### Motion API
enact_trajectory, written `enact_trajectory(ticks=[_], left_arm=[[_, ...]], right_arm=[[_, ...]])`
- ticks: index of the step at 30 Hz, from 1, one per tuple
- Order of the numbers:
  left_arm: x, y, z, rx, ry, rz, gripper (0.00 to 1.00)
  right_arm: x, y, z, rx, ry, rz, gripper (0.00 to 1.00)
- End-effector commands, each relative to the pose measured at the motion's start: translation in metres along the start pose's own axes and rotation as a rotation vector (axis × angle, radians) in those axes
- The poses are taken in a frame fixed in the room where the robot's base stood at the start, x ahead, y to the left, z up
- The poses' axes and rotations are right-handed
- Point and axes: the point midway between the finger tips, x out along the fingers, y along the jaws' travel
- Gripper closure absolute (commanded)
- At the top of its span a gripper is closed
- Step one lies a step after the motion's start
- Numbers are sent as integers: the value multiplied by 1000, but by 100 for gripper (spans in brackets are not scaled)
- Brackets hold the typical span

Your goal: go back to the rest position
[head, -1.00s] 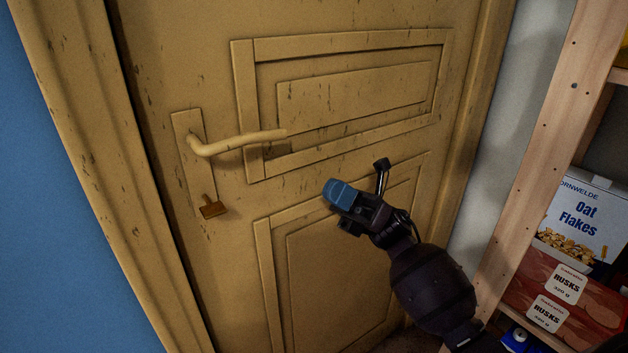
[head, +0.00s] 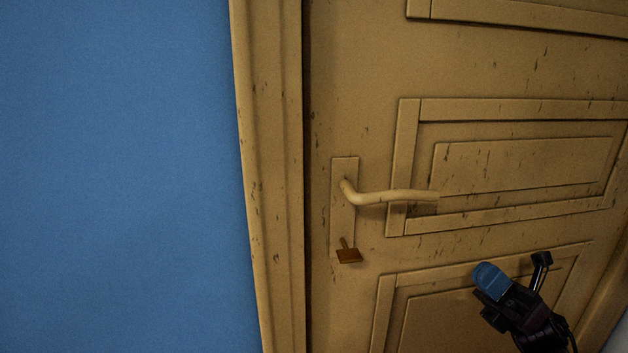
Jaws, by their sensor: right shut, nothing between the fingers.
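My right gripper (head: 515,279) is in the lower right of the head view, in front of the lower panel of a worn yellow door. It is black with a blue pad on one finger. It is shut with nothing in it. It is below and to the right of the door handle, apart from it. Most of my right arm is cut off by the picture's bottom edge. My left gripper is out of view.
The yellow door (head: 480,75) is closed. Its lever handle (head: 395,196) sticks out to the right, with a brown key (head: 349,255) below it. A plain blue wall (head: 115,180) fills the left side.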

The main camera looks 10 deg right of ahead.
Motion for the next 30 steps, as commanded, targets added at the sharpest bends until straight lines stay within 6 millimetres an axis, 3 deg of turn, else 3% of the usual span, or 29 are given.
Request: enact_trajectory(ticks=[7, 14, 20, 24, 30], left_arm=[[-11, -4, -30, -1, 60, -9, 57], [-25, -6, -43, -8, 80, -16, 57], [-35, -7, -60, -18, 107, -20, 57], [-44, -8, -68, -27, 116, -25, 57], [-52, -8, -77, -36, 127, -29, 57]], right_arm=[[-15, 11, -11, 318, -239, -234, 100], [-60, 23, -49, 725, -592, -507, 100], [-108, 49, -101, 1060, -955, -721, 100], [-141, 81, -148, 1276, -1241, -857, 100], [-173, 136, -214, 1502, -1631, -1007, 100]])
